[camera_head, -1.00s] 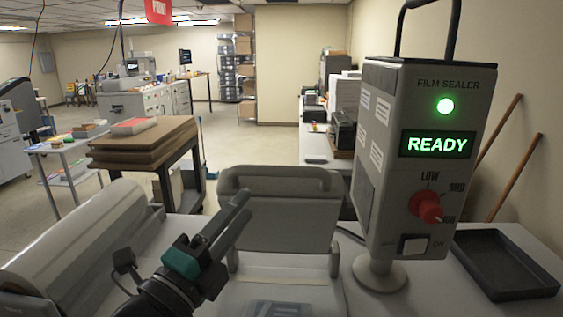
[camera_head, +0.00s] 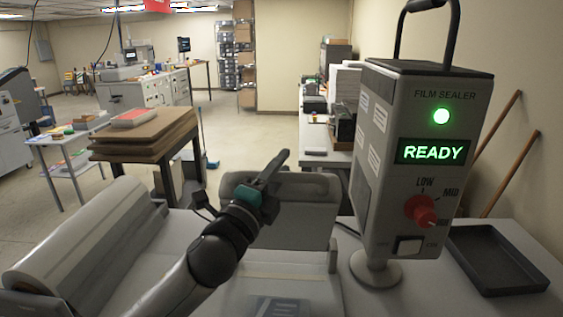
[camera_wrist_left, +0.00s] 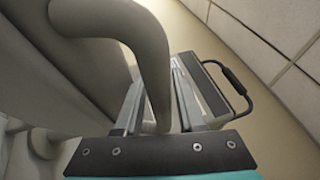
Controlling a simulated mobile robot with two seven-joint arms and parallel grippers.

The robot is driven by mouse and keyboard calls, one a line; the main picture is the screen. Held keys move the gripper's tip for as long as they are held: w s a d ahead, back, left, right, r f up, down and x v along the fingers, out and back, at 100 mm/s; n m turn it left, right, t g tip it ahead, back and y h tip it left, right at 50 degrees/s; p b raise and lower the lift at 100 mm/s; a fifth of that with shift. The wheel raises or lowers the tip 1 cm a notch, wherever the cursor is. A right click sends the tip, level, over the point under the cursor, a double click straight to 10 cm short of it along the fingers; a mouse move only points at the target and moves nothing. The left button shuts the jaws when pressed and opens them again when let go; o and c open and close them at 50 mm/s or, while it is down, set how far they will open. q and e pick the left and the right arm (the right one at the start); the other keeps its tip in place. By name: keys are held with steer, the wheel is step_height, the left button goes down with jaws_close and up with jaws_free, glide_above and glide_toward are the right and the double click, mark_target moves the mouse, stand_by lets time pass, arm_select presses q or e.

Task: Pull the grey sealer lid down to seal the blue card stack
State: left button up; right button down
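The grey sealer lid (camera_head: 295,226) stands raised in the middle of the head view, with a handle bar along its top. My left gripper (camera_head: 276,168) is at the upper left of the lid, its fingers pointing up and to the right. In the left wrist view, the curved grey handle bar (camera_wrist_left: 152,75) passes between the two fingers, which stand apart; whether they touch it is unclear. The blue card stack (camera_head: 280,307) shows dim at the bottom edge, on the sealer bed below the lid, partly cut off. My right gripper is out of view.
The film sealer control box (camera_head: 415,160) stands right of the lid, its screen reading READY and its lamp green. A black tray (camera_head: 500,258) lies on the table at right. A film roll (camera_head: 85,240) is at left.

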arm_select(q)
steer(key=shift+w+d, duration=0.15)
steer(key=shift+w, duration=0.1)
jaws_close()
stand_by(1.4)
